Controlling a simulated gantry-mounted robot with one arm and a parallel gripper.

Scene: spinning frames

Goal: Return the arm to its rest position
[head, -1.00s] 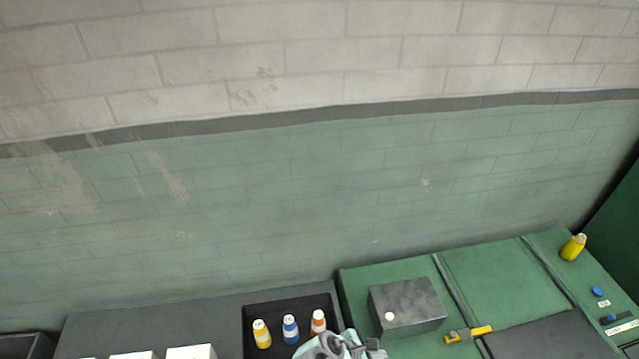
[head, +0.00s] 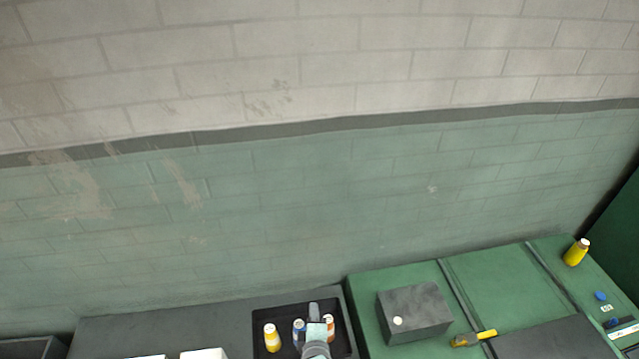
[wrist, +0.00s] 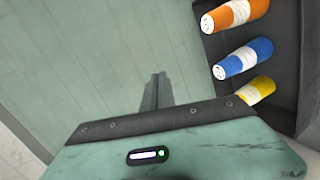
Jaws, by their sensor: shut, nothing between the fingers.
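My gripper (head: 314,308) is at the bottom of the head view, pointing up in the picture and partly covering the black tray. Its fingers (wrist: 156,88) are together and empty in the wrist view. Yellow (head: 271,340), blue (head: 299,333) and orange (head: 329,327) bottles stand in the black tray (head: 262,313). In the wrist view the orange (wrist: 235,13), blue (wrist: 243,58) and yellow (wrist: 255,91) bottles are to the right, apart from the fingers. Most of my arm is out of the head view.
Right of the tray, a grey box (head: 415,312) with a white knob sits on a green surface (head: 487,287). A yellow-handled tool (head: 475,338) and a yellow bottle (head: 577,252) are farther right. White boxes (head: 204,354) are at lower left. A brick wall (head: 270,215) stands behind.

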